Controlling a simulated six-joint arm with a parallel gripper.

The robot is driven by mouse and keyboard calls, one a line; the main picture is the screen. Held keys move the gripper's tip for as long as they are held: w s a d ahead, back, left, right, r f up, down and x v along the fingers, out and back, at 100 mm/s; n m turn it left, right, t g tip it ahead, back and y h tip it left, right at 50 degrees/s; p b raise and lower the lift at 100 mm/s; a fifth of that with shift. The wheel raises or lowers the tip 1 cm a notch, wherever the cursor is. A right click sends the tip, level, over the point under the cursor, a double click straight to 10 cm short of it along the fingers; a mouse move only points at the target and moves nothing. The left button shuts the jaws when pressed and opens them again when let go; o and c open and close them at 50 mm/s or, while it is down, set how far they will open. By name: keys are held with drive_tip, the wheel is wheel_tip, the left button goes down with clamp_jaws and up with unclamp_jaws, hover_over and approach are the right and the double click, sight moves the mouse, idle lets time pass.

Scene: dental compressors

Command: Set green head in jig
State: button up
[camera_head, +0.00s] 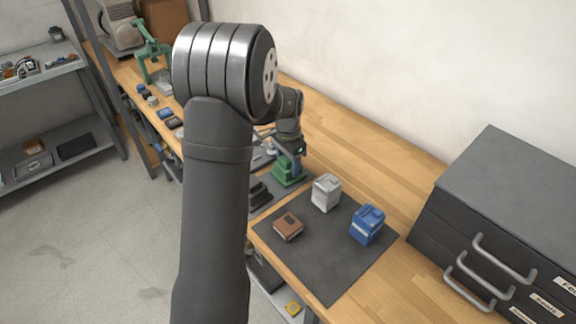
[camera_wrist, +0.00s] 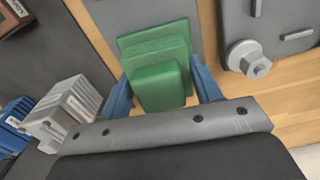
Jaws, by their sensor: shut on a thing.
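The green head (camera_wrist: 160,75) is a stepped green block. In the wrist view it sits between the two blue fingers of my gripper (camera_wrist: 163,92), which is shut on it. In the head view the green head (camera_head: 287,173) shows below my gripper (camera_head: 291,158), low over the bench by a grey plate. Whether it touches the surface below cannot be told. A grey fixture plate with a hex bolt and bars (camera_wrist: 268,38) lies right of the green head in the wrist view. It may be the jig; my arm hides much of that area in the head view.
A dark mat (camera_head: 325,265) holds a grey head (camera_head: 326,192), a blue head (camera_head: 367,225) and a brown block (camera_head: 288,227). A dark drawer cabinet (camera_head: 490,230) stands at the right. A green press (camera_head: 150,55) stands farther back on the wooden bench (camera_head: 350,145).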

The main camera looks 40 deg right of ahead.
drive_tip(key=r, duration=0.6)
drive_tip(key=w+r, duration=0.1)
drive_tip(key=r, duration=0.2)
drive_tip(key=shift+r, duration=0.15)
drive_tip(key=w+a+n, duration=0.1)
drive_tip(key=w+a, duration=0.2)
drive_tip(key=w, duration=1.1)
drive_tip(key=shift+w+a+f, duration=0.15)
drive_tip(key=shift+f, duration=0.8)
drive_tip(key=shift+w+a+f, duration=0.1)
drive_tip(key=shift+f, duration=0.8)
drive_tip(key=shift+w+a+f, duration=0.15)
drive_tip(key=shift+f, duration=0.8)
drive_tip(key=shift+f, duration=1.1)
drive_tip(key=o, duration=1.5)
drive_tip(key=shift+c, duration=0.2)
drive_tip(key=shift+o, duration=0.5)
